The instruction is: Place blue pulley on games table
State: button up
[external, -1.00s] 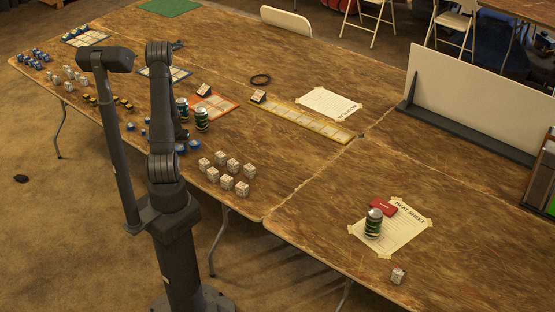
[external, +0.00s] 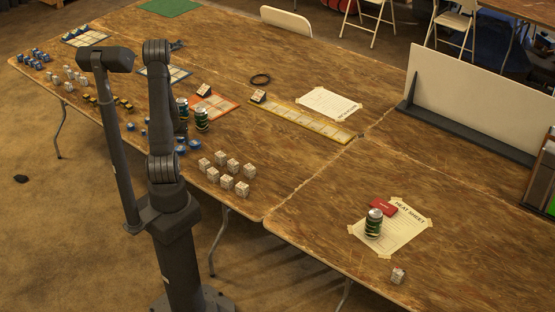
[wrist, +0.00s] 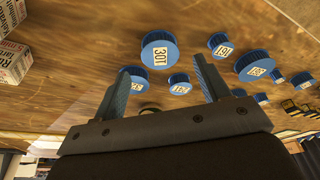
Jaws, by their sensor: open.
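Several blue pulleys with white number labels lie on the brown wooden games table (external: 300,170). A smaller blue pulley (wrist: 180,83) shows between the fingers. More blue pulleys (wrist: 254,65) lie to the right. My gripper is open and empty, with its fingers apart. In the external view, blue pulleys (external: 194,143) show beside my arm, which hides most of the gripper.
White printed boxes (external: 242,188) stand in a group right of my arm; some show at the wrist view's left edge (wrist: 12,60). Green cans (external: 201,119) stand behind the pulleys. Another can (external: 374,224) stands on the heat sheet. The table's right middle is mostly clear.

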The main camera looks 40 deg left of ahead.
aim_at(180, 149)
jog(key=v, duration=0.7)
jog(key=shift+r, duration=0.3)
jog(key=x, duration=1.2)
jog(key=shift+f, duration=0.2)
jog(key=shift+s+r, duration=0.1)
